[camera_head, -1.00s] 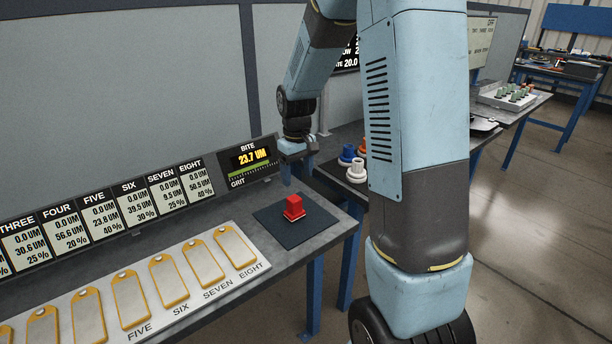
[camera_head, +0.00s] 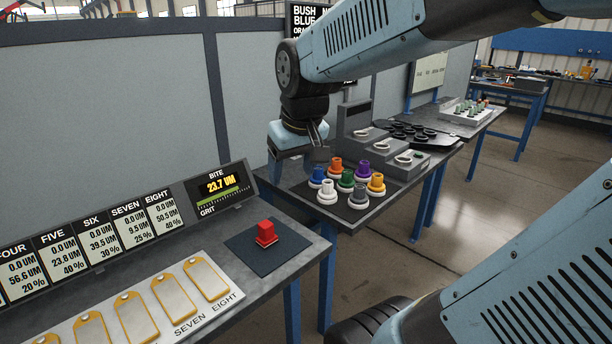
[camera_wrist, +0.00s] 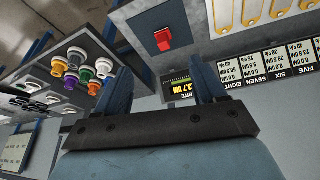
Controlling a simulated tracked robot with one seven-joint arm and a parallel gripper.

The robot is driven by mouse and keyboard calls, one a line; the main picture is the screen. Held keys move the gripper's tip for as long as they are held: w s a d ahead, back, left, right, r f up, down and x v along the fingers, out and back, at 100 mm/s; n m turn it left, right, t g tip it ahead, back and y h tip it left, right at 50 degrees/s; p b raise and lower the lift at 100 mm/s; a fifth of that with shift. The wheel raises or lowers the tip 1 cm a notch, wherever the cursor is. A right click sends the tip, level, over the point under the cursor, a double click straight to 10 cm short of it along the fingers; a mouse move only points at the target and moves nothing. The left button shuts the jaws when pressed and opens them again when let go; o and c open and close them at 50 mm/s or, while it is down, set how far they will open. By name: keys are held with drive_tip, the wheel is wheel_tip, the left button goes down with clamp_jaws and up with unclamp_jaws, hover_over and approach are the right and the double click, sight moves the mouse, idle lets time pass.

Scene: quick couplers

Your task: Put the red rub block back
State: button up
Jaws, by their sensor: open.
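The red rub block (camera_head: 266,233) stands upright on a dark square mat (camera_head: 284,247) at the right end of the near bench. In the wrist view the red block (camera_wrist: 162,39) also shows on its mat (camera_wrist: 146,22), past my fingers. My gripper (camera_wrist: 163,84) is open and empty, its two blue fingers spread apart. In the head view my arm reaches in from the upper right, and the gripper end hangs beyond the near bench, behind and right of the block, well clear of it.
Several coloured bushings (camera_head: 346,181) stand on a dark mat on the neighbouring bench, close to my gripper. A BITE/GRIT display (camera_head: 220,189) stands behind the mat. Tagged plates (camera_head: 137,317) and reading cards (camera_head: 92,224) line the near bench. A gap separates the benches.

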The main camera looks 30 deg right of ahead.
drive_tip(key=s+r+m+t, duration=0.1)
drive_tip(key=s, duration=0.6)
drive_tip(key=shift+s+a+r, duration=0.15)
drive_tip(key=shift+s+r, duration=0.15)
idle(0.8)
